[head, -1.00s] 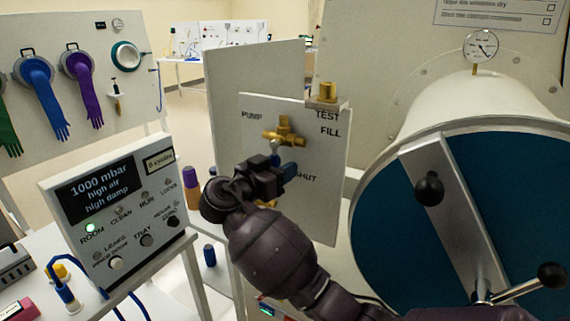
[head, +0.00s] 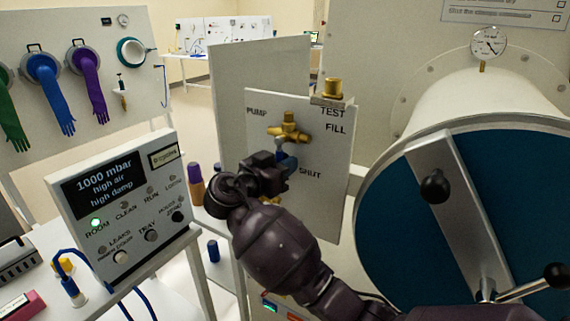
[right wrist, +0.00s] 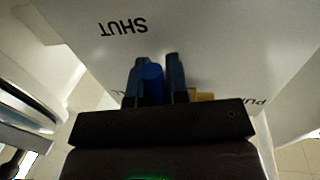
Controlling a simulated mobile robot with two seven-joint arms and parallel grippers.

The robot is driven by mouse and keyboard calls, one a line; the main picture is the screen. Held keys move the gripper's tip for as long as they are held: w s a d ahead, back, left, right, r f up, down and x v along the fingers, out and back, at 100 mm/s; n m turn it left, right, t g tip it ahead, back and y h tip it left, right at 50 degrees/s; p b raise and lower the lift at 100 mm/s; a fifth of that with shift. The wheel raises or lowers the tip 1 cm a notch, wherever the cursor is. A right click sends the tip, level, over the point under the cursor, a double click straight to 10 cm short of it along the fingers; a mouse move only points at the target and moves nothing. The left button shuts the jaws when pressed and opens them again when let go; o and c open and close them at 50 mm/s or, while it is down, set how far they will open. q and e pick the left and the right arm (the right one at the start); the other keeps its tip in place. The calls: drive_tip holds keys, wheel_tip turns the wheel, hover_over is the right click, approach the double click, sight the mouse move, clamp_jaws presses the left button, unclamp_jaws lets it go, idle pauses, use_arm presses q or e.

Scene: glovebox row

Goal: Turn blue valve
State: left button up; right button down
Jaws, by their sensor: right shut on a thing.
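The blue valve handle (right wrist: 152,76) sits between the two fingers of my right gripper (right wrist: 154,80) in the right wrist view, and the gripper is shut on it. In the head view, my right gripper (head: 283,172) is at the white valve panel (head: 330,205), just below the brass valve body (head: 288,128). The panel carries the words PUMP, TEST, FILL and SHUT; SHUT is just right of the gripper. Most of the handle is hidden by my gripper in the head view. My left gripper is not in view.
A control box (head: 125,205) reading 1000 mbar stands at the left, with a green light by ROOM. A large cylinder with a blue door (head: 415,235) and a bar handle fills the right. Coloured gloves (head: 47,95) hang on a board at the upper left.

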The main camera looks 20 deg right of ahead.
use_arm(q)
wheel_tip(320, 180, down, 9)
drive_tip(key=b, duration=0.9)
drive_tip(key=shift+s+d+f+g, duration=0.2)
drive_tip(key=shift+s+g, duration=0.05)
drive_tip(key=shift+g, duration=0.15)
use_arm(e)
drive_tip(key=w+m, duration=0.1)
drive_tip(key=m, duration=0.1)
drive_tip(key=w+a+m+y, duration=0.1)
drive_tip(key=m, duration=0.1)
drive_tip(key=a+r+m, duration=0.1)
drive_tip(key=m, duration=0.1)
drive_tip(key=shift+w+a+m, duration=0.1)
drive_tip(key=shift+w+m, duration=0.2)
drive_tip(key=shift+w, duration=0.1)
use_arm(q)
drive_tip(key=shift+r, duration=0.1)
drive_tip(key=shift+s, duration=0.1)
use_arm(e)
drive_tip(key=c, duration=1.1)
unclamp_jaws()
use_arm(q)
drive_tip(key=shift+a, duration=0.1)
